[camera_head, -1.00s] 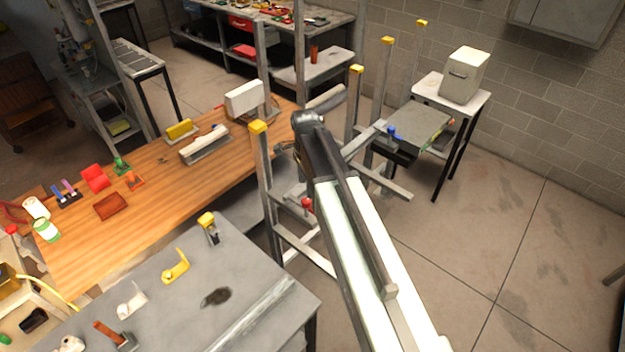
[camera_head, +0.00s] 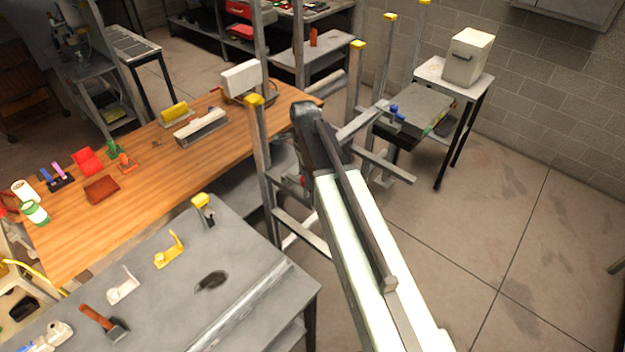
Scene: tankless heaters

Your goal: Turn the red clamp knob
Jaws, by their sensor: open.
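The red clamp knob (camera_head: 303,181) shows as a small red spot on the metal frame (camera_head: 264,185), just left of my arm. My arm covers part of the area around it, so its shape is hard to make out. My arm rises from the bottom right to a dark joint in front of the frame. My gripper is not visible; it seems hidden beyond or below the arm, so its distance from the knob cannot be told.
A blue knob (camera_head: 394,109) sits on the frame right of my arm. Yellow-capped posts (camera_head: 357,80) stand around it. A grey table (camera_head: 250,290) and a wooden bench (camera_head: 150,200) lie left, holding small items. The floor (camera_head: 480,240) at right is clear.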

